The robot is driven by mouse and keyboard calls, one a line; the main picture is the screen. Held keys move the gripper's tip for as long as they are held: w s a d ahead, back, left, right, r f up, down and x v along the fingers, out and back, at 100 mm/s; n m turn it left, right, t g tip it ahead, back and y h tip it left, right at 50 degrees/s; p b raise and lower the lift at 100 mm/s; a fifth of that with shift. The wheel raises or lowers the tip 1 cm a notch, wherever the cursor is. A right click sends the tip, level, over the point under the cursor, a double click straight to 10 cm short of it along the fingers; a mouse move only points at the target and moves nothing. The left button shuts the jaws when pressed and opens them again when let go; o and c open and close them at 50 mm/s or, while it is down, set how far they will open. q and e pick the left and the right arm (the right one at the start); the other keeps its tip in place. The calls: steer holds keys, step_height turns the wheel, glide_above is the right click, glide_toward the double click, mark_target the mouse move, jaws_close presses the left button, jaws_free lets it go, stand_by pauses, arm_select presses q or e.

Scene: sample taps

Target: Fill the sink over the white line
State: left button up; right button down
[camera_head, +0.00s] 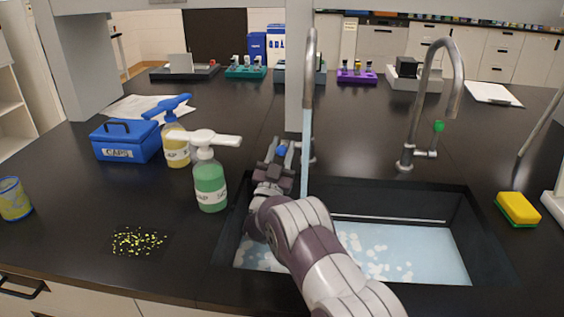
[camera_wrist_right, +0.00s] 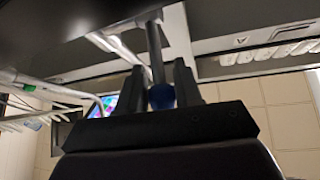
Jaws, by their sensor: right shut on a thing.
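The black sink (camera_head: 400,202) holds pale blue water (camera_head: 410,245) with white foam patches. The white line (camera_head: 390,219) runs along its back wall, visible above the water surface. The left tap (camera_head: 310,70) pours a blue stream (camera_head: 305,150) into the sink. My right gripper (camera_head: 277,155) is at this tap's base, shut on the blue-ended tap handle (camera_head: 282,150). The blue end (camera_wrist_right: 161,97) also shows between the fingers in the right wrist view. My right arm hides part of the sink's left side. My left gripper is not in view.
A second tap (camera_head: 445,60) with a green knob (camera_head: 438,126) shows no stream. Green (camera_head: 210,185) and yellow (camera_head: 176,150) pump bottles and a blue caps box (camera_head: 126,141) stand left of my gripper. A yellow sponge (camera_head: 518,208) lies right of the sink.

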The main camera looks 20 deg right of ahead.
steer(key=shift+f, duration=0.15)
stand_by(0.3)
steer(key=c, duration=0.8)
jaws_free()
steer(key=shift+c, duration=0.2)
steer(key=shift+a, duration=0.1)
steer(key=v, duration=0.7)
steer(key=shift+s, duration=0.25)
steer(key=shift+a+f, duration=0.1)
steer(key=shift+a, duration=0.05)
